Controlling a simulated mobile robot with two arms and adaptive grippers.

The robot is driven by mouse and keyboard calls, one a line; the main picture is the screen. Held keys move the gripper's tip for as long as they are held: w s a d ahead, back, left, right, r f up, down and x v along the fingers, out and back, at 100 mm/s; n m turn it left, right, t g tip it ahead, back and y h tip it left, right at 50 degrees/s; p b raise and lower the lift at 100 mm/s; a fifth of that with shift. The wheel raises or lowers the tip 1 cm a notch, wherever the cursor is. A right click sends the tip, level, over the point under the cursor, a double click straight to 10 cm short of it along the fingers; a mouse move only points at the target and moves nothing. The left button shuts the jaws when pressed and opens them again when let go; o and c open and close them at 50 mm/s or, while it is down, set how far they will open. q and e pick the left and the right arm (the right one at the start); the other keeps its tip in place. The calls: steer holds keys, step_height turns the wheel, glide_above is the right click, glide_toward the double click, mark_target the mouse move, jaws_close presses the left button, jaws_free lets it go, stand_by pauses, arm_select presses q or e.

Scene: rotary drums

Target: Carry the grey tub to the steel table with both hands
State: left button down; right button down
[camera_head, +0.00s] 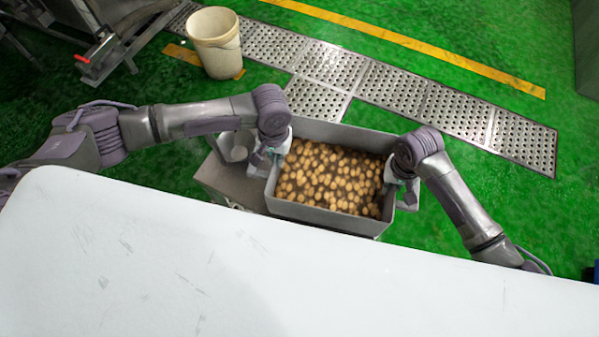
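The grey tub (325,218) is in the middle of the head view, filled with many small round yellow-brown pieces. My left gripper (271,158) is at the tub's left wall, and my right gripper (399,187) is at its right wall. Both look closed on the tub's sides, though wrists and tub walls hide much of the fingers. The tub looks about level; its underside is hidden. A grey metal surface (226,180) lies left of the tub and partly behind it. I cannot tell whether it is the steel table or whether the tub touches it.
A cream bucket (216,45) stands on the floor at the back. Perforated metal floor plates (395,88) and a yellow line (430,50) cross the green floor. Metal equipment (105,50) stands at the upper left. Green floor (520,215) is open at the right.

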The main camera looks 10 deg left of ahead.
arm_select(q)
steer(key=shift+f+b, duration=0.45)
steer(key=shift+f, duration=0.1)
arm_select(e)
steer(key=shift+f, duration=0.55)
arm_select(q)
steer(key=c, duration=1.3)
jaws_free()
arm_select(e)
steer(key=c, duration=1.3)
jaws_free()
steer(key=shift+r, duration=0.1)
arm_select(q)
steer(key=shift+r, duration=0.1)
step_height(320, 180, up, 12)
steer(key=shift+f, duration=0.2)
steer(key=shift+r, duration=0.15)
arm_select(e)
steer(key=shift+r, duration=0.2)
step_height(320, 180, up, 12)
steer(key=shift+f, duration=0.2)
